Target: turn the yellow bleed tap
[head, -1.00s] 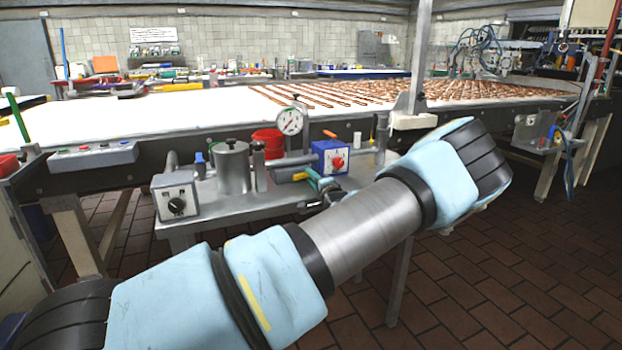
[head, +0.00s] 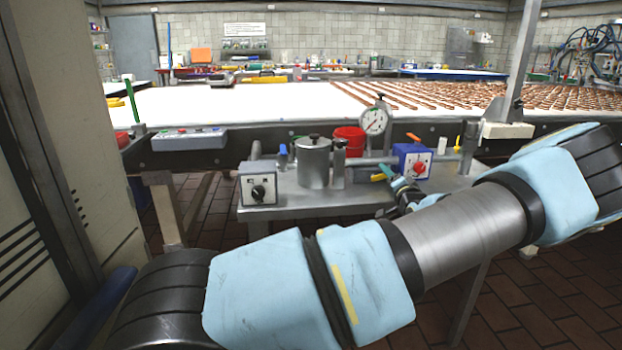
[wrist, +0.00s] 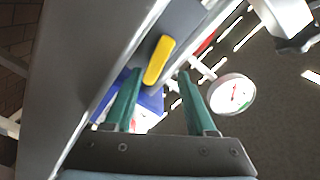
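The yellow bleed tap shows in the wrist view as a yellow lever (wrist: 159,60), just beyond and between my fingertips. In the head view my gripper (head: 390,174) is low over the metal bench, partly hidden by my arm. I cannot tell whether a finger touches the lever.
The conveyor (head: 250,104) runs behind. A cabinet stands close at left.

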